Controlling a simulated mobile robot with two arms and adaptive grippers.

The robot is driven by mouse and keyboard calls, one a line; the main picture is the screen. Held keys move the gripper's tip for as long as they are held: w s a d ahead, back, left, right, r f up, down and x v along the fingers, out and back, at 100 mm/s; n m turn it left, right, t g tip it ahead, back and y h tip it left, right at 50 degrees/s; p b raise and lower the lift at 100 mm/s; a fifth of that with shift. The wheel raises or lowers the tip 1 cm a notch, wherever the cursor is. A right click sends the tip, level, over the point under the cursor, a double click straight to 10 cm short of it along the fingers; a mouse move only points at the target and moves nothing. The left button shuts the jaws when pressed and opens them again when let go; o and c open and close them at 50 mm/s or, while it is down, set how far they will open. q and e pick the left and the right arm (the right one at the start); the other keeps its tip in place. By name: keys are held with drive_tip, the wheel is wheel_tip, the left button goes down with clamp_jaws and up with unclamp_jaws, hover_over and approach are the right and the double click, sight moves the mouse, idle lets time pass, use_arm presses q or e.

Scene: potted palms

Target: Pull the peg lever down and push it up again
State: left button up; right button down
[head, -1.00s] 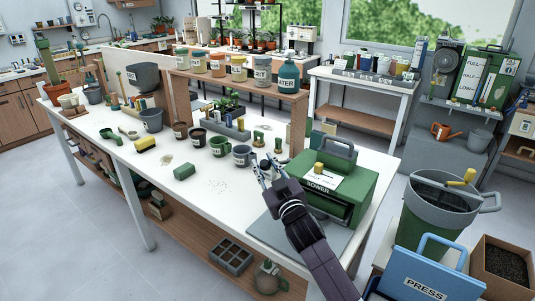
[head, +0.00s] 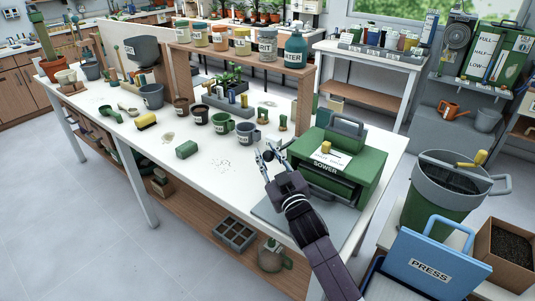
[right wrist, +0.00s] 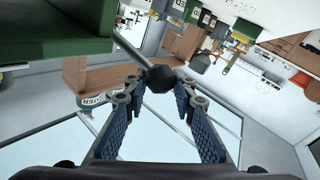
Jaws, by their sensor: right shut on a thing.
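The green sower (head: 360,178) stands on the white table, near its right end. In the right wrist view its green body (right wrist: 60,30) fills the top left. A thin grey lever rod (right wrist: 131,48) comes from beside it and ends in a black knob (right wrist: 160,79). My right gripper (right wrist: 160,88) is shut on the black knob, one blue-padded finger on each side. In the head view my right gripper (head: 270,154) is just left of the sower, above the table; the lever is too small to make out there. My left gripper is not in view.
A grey mug (head: 244,132) and a green mug (head: 222,123) stand just behind my right gripper. A green block (head: 187,149) lies to the left. The blue press (head: 435,262) and a grey-rimmed green bin (head: 432,205) stand at the right.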

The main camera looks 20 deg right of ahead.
drive_tip(key=c, duration=1.6)
unclamp_jaws()
drive_tip(key=shift+s+a+f, duration=0.1)
drive_tip(key=shift+f, duration=0.65)
drive_tip(key=shift+s, duration=0.1)
drive_tip(key=shift+s+f, duration=0.1)
drive_tip(key=shift+s, duration=0.2)
drive_tip(key=s, duration=0.7)
drive_tip(key=s+d, duration=0.1)
drive_tip(key=s, duration=0.3)
